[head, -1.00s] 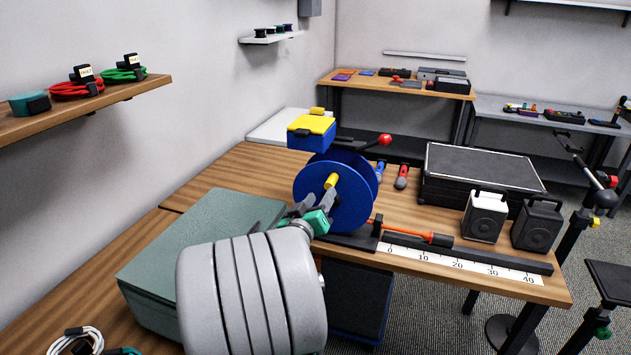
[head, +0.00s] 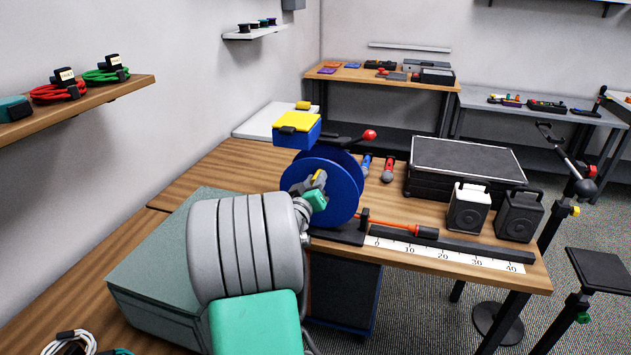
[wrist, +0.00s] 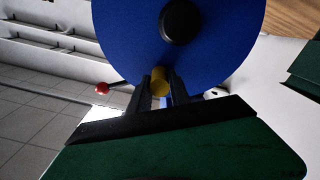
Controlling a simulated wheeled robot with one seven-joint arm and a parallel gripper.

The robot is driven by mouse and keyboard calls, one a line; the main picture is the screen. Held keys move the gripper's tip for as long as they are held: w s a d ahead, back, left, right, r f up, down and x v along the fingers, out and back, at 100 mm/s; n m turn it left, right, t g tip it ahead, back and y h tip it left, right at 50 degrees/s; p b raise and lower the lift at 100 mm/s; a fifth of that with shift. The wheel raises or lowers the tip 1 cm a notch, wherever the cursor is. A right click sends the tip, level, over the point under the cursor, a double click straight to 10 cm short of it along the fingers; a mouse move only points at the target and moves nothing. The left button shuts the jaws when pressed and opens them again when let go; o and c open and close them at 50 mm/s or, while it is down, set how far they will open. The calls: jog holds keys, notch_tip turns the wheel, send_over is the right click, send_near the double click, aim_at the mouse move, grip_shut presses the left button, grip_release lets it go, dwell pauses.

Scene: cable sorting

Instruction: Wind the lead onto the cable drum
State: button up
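The blue cable drum (head: 344,203) stands upright at the near end of the wooden bench, and its yellow crank knob (head: 319,176) faces me. My gripper (head: 312,186) reaches the drum's near face. In the wrist view, its dark fingers (wrist: 160,88) lie close on both sides of the yellow knob (wrist: 159,77), with no clear gap, so it looks shut on the knob. The drum's dark hub (wrist: 181,21) is in the wrist view. The orange lead (head: 388,224) runs from beside the drum's base to a dark-ended plug (head: 426,233). Whether any lead lies on the drum is hidden.
A ruler strip (head: 445,255) lies along the bench's front edge. A black case (head: 467,163) and two small speakers (head: 469,209) stand to the right. A blue and yellow box (head: 296,133) is behind the drum. A green-grey box (head: 150,285) stands at left.

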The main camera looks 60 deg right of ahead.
grip_shut()
dwell(0.9)
